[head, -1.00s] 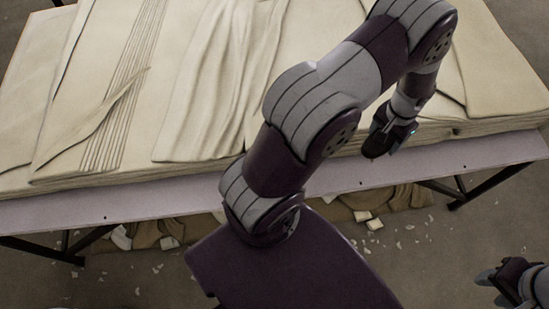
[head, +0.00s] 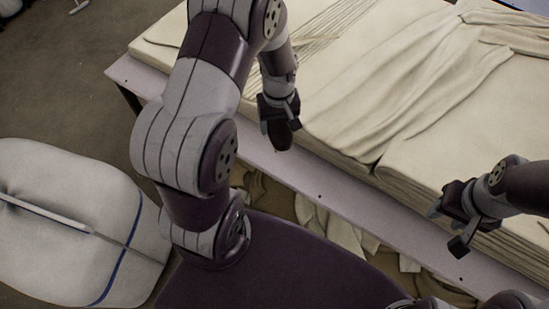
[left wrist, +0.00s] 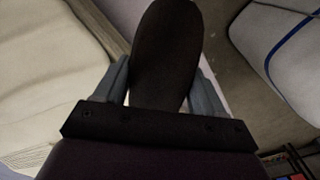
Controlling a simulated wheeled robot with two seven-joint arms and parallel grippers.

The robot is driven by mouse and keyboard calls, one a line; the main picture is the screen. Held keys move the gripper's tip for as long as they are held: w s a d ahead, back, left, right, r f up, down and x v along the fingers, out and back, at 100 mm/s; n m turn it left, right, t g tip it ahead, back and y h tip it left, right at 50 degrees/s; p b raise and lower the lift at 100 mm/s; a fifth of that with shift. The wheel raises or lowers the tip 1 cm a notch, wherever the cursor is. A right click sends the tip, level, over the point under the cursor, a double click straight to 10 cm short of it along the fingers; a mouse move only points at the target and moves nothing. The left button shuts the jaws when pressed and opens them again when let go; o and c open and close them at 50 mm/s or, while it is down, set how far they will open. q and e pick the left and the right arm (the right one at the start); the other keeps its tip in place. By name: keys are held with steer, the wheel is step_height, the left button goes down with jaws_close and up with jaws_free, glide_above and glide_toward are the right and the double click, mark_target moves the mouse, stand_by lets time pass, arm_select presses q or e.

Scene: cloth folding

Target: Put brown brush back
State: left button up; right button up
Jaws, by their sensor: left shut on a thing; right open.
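The brown brush (left wrist: 168,55) is a dark, rounded oval piece held between the two fingers of my left gripper (left wrist: 165,88) in the left wrist view. In the head view, my left gripper (head: 278,108) hangs over the table's near edge, with the dark brush (head: 281,134) pointing down from it. The brush's underside is hidden. My right gripper (head: 452,220) is open and empty, in front of the near side of the cloth stack at the right.
Layers of cream cloth (head: 400,90) cover the table, whose pale near edge (head: 320,195) runs down to the right. A white rounded sack (head: 65,215) with a blue stripe lies at the left. Cloth scraps (head: 345,230) lie under the table.

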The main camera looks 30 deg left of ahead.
arm_select(q)
glide_above(277, 157)
step_height(277, 157, down, 10)
steer(key=shift+r, duration=0.25)
step_height(277, 157, down, 5)
steer(key=shift+s+r, duration=0.1)
steer(key=shift+r, duration=0.05)
steer(key=shift+f, duration=0.35)
